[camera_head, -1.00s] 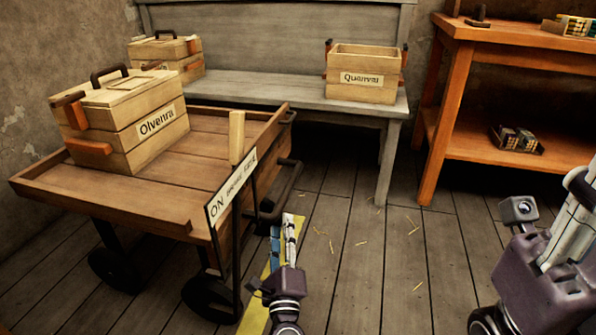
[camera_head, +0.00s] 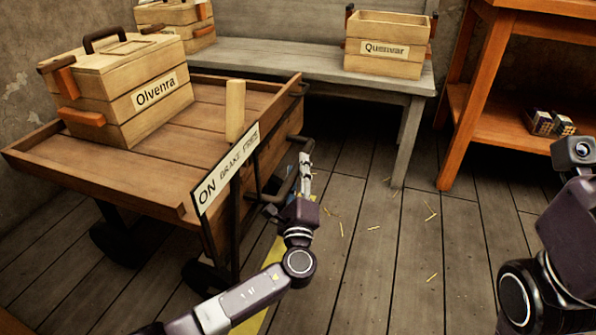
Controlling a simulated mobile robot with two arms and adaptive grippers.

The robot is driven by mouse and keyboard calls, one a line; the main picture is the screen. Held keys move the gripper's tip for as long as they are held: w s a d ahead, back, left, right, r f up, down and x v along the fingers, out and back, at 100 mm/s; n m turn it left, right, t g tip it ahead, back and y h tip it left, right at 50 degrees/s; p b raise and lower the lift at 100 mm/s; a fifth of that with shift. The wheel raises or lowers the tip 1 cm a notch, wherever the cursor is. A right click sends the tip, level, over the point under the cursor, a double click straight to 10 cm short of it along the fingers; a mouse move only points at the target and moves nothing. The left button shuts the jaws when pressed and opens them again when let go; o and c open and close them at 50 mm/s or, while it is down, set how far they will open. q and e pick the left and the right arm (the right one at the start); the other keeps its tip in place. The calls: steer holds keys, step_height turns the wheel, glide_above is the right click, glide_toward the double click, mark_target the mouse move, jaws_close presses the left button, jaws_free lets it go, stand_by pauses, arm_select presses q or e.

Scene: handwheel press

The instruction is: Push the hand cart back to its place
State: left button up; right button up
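The wooden hand cart (camera_head: 125,172) stands at the left on dark wheels. A lidded box labelled Olvenra (camera_head: 125,88) rests on its bed. A dark handle (camera_head: 288,186) sticks out from the cart's right end. My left gripper (camera_head: 305,168) is at this handle, fingers pointing away; whether it touches or grips the handle cannot be told. My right gripper is not in view; part of my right arm shows at the right edge.
A grey bench (camera_head: 300,66) stands behind, bearing an open crate (camera_head: 385,45) and another lidded box (camera_head: 185,25). An orange shelf (camera_head: 480,100) stands at the back right. A yellow floor stripe (camera_head: 262,262) runs beside the cart. Plank floor with straw bits is clear right of the cart.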

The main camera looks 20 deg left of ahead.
arm_select(q)
steer(key=shift+w+a+r, duration=0.1)
steer(key=shift+w+a, duration=0.05)
steer(key=shift+w, duration=0.2)
jaws_close()
